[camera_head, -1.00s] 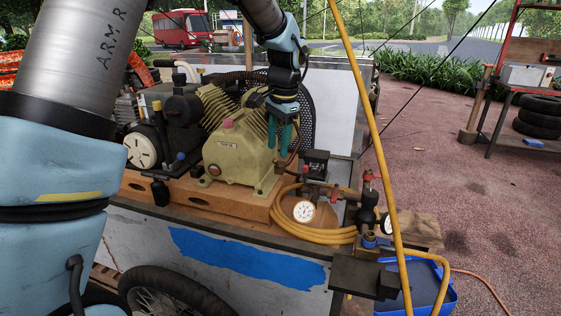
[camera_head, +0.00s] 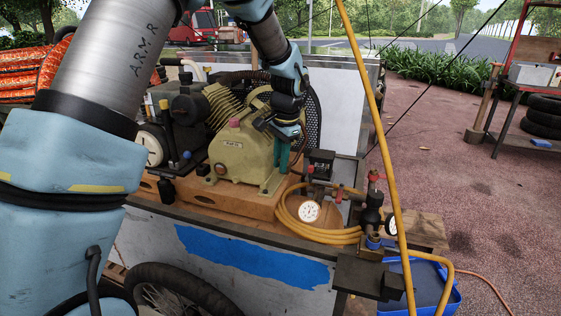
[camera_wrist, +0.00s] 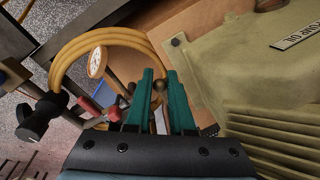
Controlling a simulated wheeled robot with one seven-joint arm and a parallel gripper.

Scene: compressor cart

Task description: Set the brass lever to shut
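My gripper (camera_head: 282,168) hangs fingers-down beside the tan compressor (camera_head: 235,150) in the head view. In the wrist view its two teal fingers (camera_wrist: 160,76) stand apart with a gap between them. A small dull brass-brown round knob (camera_wrist: 159,86) shows between the fingertips; I cannot tell whether they touch it. It may be the end of the brass lever; the rest of the lever is hidden behind the fingers, and its setting cannot be read.
A coiled yellow hose (camera_head: 290,208) and a white gauge (camera_head: 309,211) lie right of the compressor. Pipework with red handles (camera_head: 374,177) stands further right. A taut yellow hose (camera_head: 372,120) crosses in front. A blue tray (camera_head: 450,300) sits below.

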